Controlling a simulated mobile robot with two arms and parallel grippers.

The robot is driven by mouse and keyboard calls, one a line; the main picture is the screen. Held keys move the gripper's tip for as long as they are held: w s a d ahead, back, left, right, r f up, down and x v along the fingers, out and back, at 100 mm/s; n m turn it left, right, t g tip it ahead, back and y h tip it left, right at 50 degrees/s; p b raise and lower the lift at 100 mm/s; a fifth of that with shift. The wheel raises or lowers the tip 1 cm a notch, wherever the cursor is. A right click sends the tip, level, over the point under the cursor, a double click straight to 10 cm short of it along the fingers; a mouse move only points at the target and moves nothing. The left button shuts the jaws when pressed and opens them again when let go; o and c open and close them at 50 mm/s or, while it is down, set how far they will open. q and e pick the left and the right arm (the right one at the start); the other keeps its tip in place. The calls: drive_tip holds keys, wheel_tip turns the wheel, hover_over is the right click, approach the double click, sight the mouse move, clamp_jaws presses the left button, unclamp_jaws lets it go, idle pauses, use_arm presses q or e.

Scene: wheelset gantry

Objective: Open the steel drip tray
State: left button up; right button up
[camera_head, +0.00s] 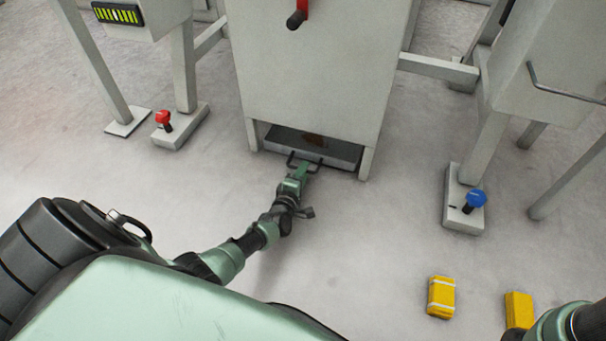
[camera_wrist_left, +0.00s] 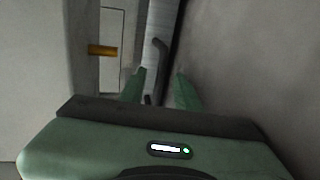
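The steel drip tray (camera_head: 338,162) sits low in the opening at the foot of the grey cabinet, with a dark interior showing above its front edge. Its black bar handle (camera_head: 291,158) sticks out at the front. My left gripper (camera_head: 304,165) is at this handle. In the left wrist view, the two green fingers of the left gripper (camera_wrist_left: 160,75) stand apart, with the black handle (camera_wrist_left: 162,62) showing between and beyond their tips. I cannot tell whether either finger touches it. My right gripper is out of view; only part of that arm shows at bottom right.
The grey cabinet (camera_head: 315,70) has legs on both sides of the tray. A red knob (camera_head: 163,118) and a blue knob (camera_head: 474,199) stand on feet to either side. Yellow blocks (camera_head: 441,297) lie at lower right. Floor before the tray is clear except for my arm.

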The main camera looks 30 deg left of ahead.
use_arm(q)
clamp_jaws()
idle(1.3)
